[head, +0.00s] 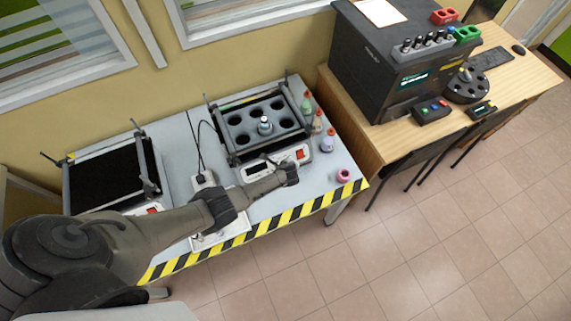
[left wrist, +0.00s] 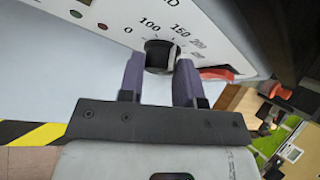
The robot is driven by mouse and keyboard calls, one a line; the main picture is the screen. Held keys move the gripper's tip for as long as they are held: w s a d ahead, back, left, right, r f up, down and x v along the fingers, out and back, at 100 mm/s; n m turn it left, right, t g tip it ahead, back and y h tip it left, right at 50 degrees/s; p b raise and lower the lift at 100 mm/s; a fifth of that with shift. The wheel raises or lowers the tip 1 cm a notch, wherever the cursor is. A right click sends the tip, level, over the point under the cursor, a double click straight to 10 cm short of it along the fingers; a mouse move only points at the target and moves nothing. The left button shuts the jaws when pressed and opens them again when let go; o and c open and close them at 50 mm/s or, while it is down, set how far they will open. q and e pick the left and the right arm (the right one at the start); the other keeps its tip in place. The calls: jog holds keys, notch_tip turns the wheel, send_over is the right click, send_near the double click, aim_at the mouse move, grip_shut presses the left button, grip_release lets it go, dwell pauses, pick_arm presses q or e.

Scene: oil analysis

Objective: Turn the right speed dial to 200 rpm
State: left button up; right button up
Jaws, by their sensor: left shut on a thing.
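The right speed dial (left wrist: 160,54) is a black round knob on a white panel, seen in the left wrist view. Printed numbers 0, 100, 150 and 200 run around it, with another blurred one at the right; I cannot make out where its pointer stands. My left gripper (left wrist: 158,68) has its two purple-grey fingers on either side of the dial, shut on it. In the head view my left gripper (head: 270,162) reaches the front of the right shaker (head: 240,172) and hides the dial. My right gripper is in neither view.
A red switch (head: 301,154) is right of the dial. The shaker's tray (head: 238,133) holds one small bottle (head: 265,126). Several coloured bottles and a pink-capped jar (head: 343,175) stand at right. A left shaker (head: 110,172) has a black platform. Striped tape (head: 285,217) marks the table's front edge.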

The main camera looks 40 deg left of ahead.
pick_arm(q)
jog(key=shift+m+g+y, duration=0.3)
jog(key=shift+m+g, duration=0.7)
jog(key=shift+m, duration=0.5)
jog(key=shift+f, duration=0.1)
jog(key=o, duration=0.9)
jog(key=shift+w, duration=0.1)
jog(key=shift+r, duration=0.2)
jog(key=p+v, duration=0.8)
jog(key=v, duration=0.5)
jog(key=shift+d+r, duration=0.2)
jog(key=shift+d, duration=0.1)
